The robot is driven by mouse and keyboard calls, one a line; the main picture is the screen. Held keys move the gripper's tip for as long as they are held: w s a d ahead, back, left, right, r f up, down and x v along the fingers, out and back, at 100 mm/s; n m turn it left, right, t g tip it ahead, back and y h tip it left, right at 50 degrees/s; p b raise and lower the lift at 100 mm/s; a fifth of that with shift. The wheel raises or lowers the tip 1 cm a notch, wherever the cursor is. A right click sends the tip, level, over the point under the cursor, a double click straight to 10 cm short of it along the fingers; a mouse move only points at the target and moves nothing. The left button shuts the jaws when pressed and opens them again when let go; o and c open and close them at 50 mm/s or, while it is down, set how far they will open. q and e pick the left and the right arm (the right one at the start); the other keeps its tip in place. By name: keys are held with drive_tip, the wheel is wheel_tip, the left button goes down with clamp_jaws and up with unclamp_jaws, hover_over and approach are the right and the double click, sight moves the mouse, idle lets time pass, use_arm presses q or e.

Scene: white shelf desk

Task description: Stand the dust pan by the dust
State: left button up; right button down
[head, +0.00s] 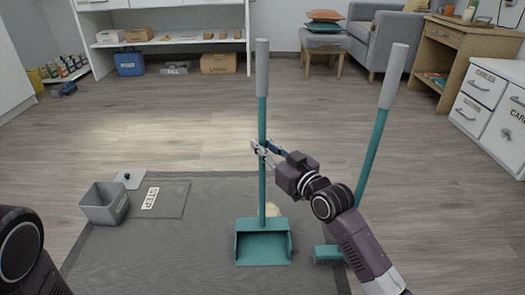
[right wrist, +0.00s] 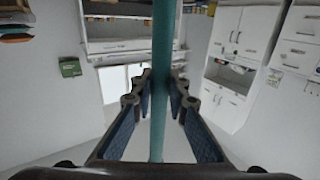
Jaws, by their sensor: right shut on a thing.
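The teal dust pan (head: 263,246) has a long upright handle with a grey grip and appears to stand on the dark mat, its pan facing me. A beige patch that looks like the dust (head: 274,210) shows just behind the pan, partly hidden by it. My right gripper (head: 264,151) is shut on the dust pan's handle about midway up. In the right wrist view the teal handle (right wrist: 160,85) runs upright between the fingers. My left arm shows at the lower left, but its gripper is out of view.
A teal broom (head: 372,150) with a grey grip stands close to the right, behind my right forearm. Open wooden floor lies behind.

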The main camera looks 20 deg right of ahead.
drive_tip(key=shift+r, duration=0.2)
drive_tip(key=shift+f, duration=0.15)
drive_tip(key=c, duration=1.9)
unclamp_jaws()
drive_tip(key=shift+f, duration=0.1)
